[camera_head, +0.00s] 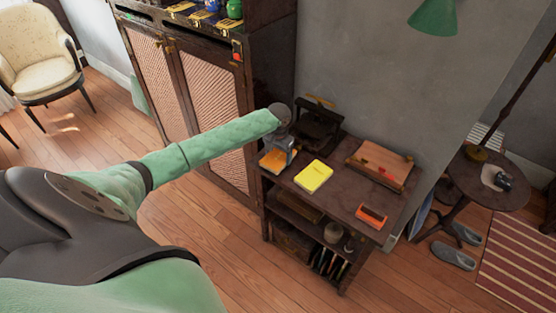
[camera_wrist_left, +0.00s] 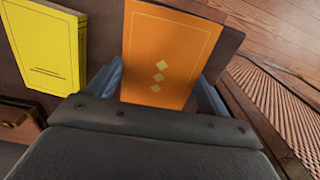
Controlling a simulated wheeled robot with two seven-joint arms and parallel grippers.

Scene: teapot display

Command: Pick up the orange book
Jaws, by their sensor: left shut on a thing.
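The orange book (camera_head: 273,161) is at the left end of the dark wooden side table (camera_head: 338,196). My left gripper (camera_head: 281,152) is above it, its arm reaching in from the left. In the left wrist view the orange book (camera_wrist_left: 170,48), with yellow diamonds on its cover, lies between the two bluish fingers (camera_wrist_left: 160,88). The gripper is shut on it. Whether the book is clear of the tabletop, I cannot tell. My right gripper is not in view.
A yellow book (camera_head: 313,176) lies just right of the orange one. A dark machine (camera_head: 318,128) stands behind. A wooden box (camera_head: 380,165) and an orange-red object (camera_head: 371,215) sit further right. A tall cabinet (camera_head: 200,95) stands at the left.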

